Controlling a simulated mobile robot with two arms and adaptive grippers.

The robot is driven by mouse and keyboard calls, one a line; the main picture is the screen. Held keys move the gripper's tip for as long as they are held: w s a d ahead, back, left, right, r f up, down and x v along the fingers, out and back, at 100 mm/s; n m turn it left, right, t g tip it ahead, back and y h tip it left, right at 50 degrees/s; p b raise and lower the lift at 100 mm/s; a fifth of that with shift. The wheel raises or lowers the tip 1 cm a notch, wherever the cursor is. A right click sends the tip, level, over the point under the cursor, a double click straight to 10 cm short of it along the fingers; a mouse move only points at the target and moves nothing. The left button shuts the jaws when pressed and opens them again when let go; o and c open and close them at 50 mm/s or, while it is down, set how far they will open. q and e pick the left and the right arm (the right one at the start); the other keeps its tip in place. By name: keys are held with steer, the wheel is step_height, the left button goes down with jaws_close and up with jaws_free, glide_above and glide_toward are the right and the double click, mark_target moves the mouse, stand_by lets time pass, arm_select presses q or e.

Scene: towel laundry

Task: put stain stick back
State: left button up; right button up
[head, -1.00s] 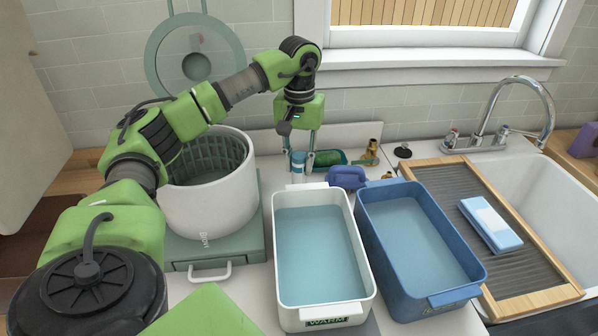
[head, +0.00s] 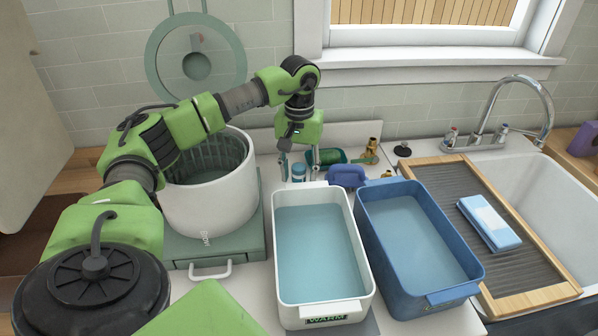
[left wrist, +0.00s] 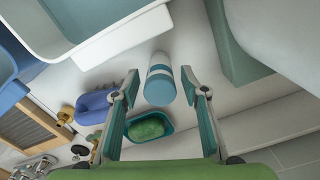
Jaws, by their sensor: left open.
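The stain stick, seemingly the small white and blue cylinder (head: 298,173), stands on the white counter behind the white tub. My left gripper (head: 299,170) points down there, its fingers spread on either side of the cylinder. In the left wrist view the cylinder (left wrist: 160,80) shows between the open fingertips (left wrist: 159,82), with visible gaps on both sides. Its foot is hard to make out. My right gripper is not in view.
A teal dish with green soap (left wrist: 147,127) is close beside the cylinder. A blue-violet object (head: 347,176) and brass fittings (head: 372,150) lie to the right. The white tub (head: 279,255) and blue tub (head: 369,240) of water stand in front. A white basket (head: 205,212) is left.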

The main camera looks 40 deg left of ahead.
arm_select(q)
steer(key=shift+r, duration=0.15)
step_height(320, 180, up, 11)
steer(key=shift+r+b, duration=0.2)
steer(key=shift+b, duration=0.1)
steer(key=shift+r, duration=0.35)
